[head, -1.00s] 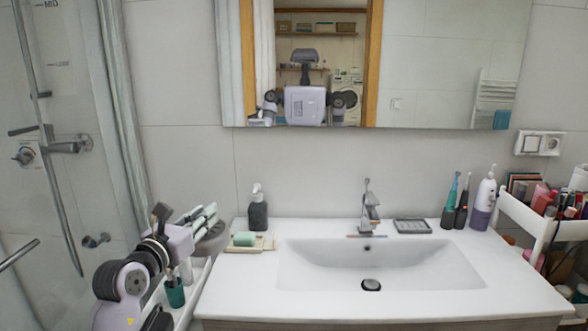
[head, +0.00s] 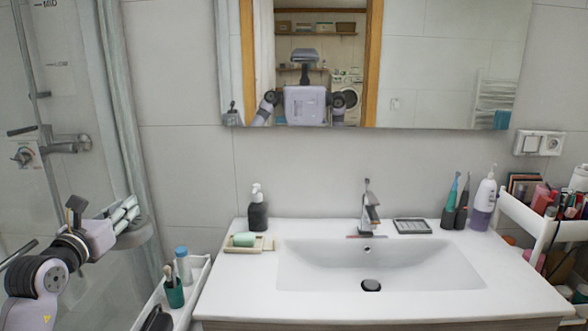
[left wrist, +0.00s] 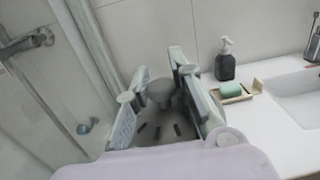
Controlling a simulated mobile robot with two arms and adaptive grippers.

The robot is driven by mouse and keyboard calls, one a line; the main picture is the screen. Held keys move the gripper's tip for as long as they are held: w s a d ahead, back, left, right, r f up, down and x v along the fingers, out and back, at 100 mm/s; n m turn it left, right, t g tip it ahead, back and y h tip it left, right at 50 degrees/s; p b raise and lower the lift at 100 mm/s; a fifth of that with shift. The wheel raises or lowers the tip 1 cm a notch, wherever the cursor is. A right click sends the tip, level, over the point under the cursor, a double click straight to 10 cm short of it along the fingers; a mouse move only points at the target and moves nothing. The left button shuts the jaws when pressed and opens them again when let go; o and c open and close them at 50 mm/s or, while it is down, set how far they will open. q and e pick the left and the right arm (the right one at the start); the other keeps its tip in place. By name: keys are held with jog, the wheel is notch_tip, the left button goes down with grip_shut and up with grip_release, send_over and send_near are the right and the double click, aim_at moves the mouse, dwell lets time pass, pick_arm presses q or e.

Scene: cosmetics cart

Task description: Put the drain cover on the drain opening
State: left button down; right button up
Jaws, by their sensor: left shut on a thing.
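My left gripper (head: 122,215) is at the left of the head view, in front of the shower area and left of the washbasin. It is shut on the drain cover (head: 137,236), a grey round piece held in the air. The left wrist view shows the drain cover's knob (left wrist: 160,90) between the fingers, with dark slots in the disc below it. A dark round drain fitting (head: 371,285) lies in the basin. I see no other drain opening; the shower floor is out of view. My right gripper is not directly in view.
A low white cart (head: 172,301) with a green cup (head: 174,292) and a bottle (head: 184,265) stands left of the white washbasin (head: 240,290). A soap dish, a dark dispenser (head: 257,212) and a faucet (head: 370,210) are on the basin top. Shower glass is at the left.

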pick_arm(q)
jog(key=s+d+f+m+g+h, duration=0.1)
jog(key=s+d+f+m+h, duration=0.15)
jog(key=s+d+f, duration=0.5)
jog(key=s+d+f+m+h, duration=0.1)
jog(key=s+d+f+h, duration=0.25)
jog(key=f, duration=0.65)
jog(key=s+d+f+m+g+h, duration=0.1)
jog(key=s+d+f, duration=0.15)
jog(key=s, duration=0.45)
jog(key=s+d+f, duration=0.2)
jog(key=s+d, duration=0.2)
jog(key=s, duration=0.3)
jog(key=s+d+f+m+g+h, duration=0.1)
jog(key=s+d+f, duration=0.15)
jog(key=s, duration=0.45)
jog(key=shift+w+a+r+n+t+y, duration=0.35)
jog(key=shift+r+n+t+y, duration=0.2)
jog(key=shift+n+y, duration=0.75)
jog(key=shift+w+a+r+n+t+y, duration=0.3)
jog(key=shift+w+r+n+t+y, duration=0.35)
jog(key=shift+y, duration=1.1)
jog(key=shift+w+a+r+n+t+y, duration=0.3)
jog(key=shift+r+n+y, duration=0.35)
jog(key=shift+n+y, duration=0.75)
jog(key=shift+m, duration=0.3)
